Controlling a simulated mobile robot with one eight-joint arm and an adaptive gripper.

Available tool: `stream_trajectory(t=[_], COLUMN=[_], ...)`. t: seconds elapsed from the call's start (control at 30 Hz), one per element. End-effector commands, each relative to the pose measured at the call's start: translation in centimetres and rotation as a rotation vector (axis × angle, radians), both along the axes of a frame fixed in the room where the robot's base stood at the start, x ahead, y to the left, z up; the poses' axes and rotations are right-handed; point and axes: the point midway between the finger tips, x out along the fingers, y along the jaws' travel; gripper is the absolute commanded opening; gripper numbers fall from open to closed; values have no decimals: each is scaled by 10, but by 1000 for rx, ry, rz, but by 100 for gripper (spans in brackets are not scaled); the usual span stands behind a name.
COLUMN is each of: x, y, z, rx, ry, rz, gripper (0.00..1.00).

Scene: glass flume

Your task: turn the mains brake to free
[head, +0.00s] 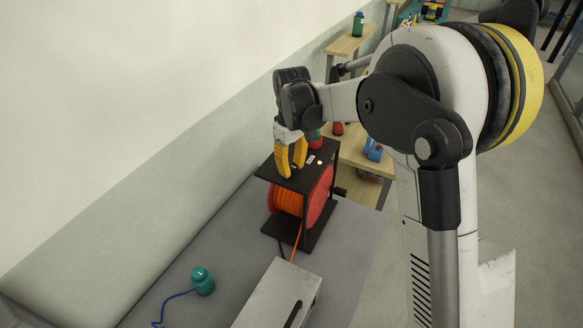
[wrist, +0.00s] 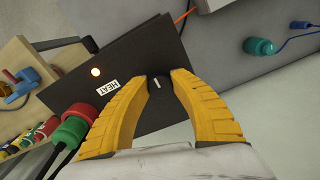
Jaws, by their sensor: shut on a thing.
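The cable reel's black top plate (wrist: 122,60) carries a dark round knob (wrist: 159,90) with a short white pointer line, upright in the wrist view. A white label (wrist: 107,86) beside it appears to read HEAT, upside down, and a small lamp (wrist: 96,72) glows. No brake marking is readable. My gripper (wrist: 161,79) has its yellow fingers on both sides of the knob, shut on it. In the head view my gripper (head: 290,174) points down onto the plate (head: 270,173), and its fingers hide the knob.
The orange reel (head: 287,200) sits under the plate on a grey bench (head: 222,236). A metal box (head: 278,296) and a teal plug (head: 202,281) lie nearer. A red and green connector (wrist: 72,130) is close to my left finger. A wall (head: 130,195) runs along the left.

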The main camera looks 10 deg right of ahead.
Motion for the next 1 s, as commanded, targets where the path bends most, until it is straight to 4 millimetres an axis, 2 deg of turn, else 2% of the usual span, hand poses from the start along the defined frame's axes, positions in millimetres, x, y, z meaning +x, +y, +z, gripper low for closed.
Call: stream_trajectory(t=[0.57,0.6,0.67,1.0], x=[0,0,0,0], y=[0,0,0,0], z=[0,0,0,2], rx=[0,0,0,0], ry=[1,1,1,0], rz=[35,35,35,35], gripper=[0,31,49,51])
